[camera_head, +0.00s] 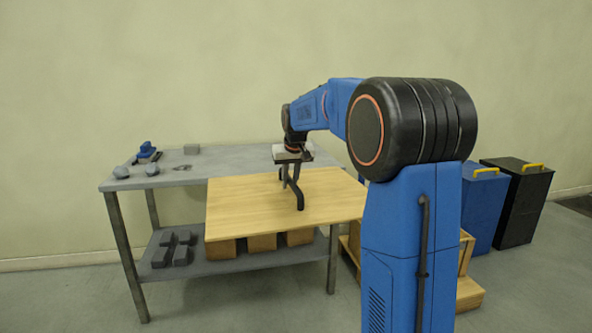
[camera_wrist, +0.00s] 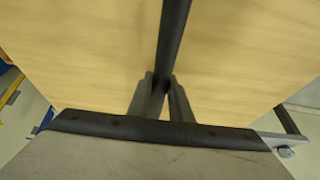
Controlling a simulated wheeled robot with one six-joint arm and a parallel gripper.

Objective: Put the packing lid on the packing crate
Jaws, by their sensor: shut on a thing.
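The packing lid (camera_head: 245,205) is a broad, flat, pale wooden board with a dark bar handle (camera_head: 299,198) across its top. In the head view it lies level over the right front part of the grey workbench; I cannot tell how much gap is under it. My gripper (camera_head: 291,178) points down and is shut on the handle. In the wrist view, both fingers of my gripper (camera_wrist: 162,92) close around the dark bar, with the lid (camera_wrist: 235,60) filling the view behind. The packing crate (camera_head: 468,291), pale wood, stands on the floor, mostly hidden behind my arm.
The grey workbench (camera_head: 150,182) holds a blue tool (camera_head: 147,152) and small grey parts at its left. Its lower shelf (camera_head: 215,267) carries brown boxes (camera_head: 262,243) and dark blocks (camera_head: 173,250). A blue bin (camera_head: 486,205) and a black bin (camera_head: 524,205) stand at right. Floor at the left is clear.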

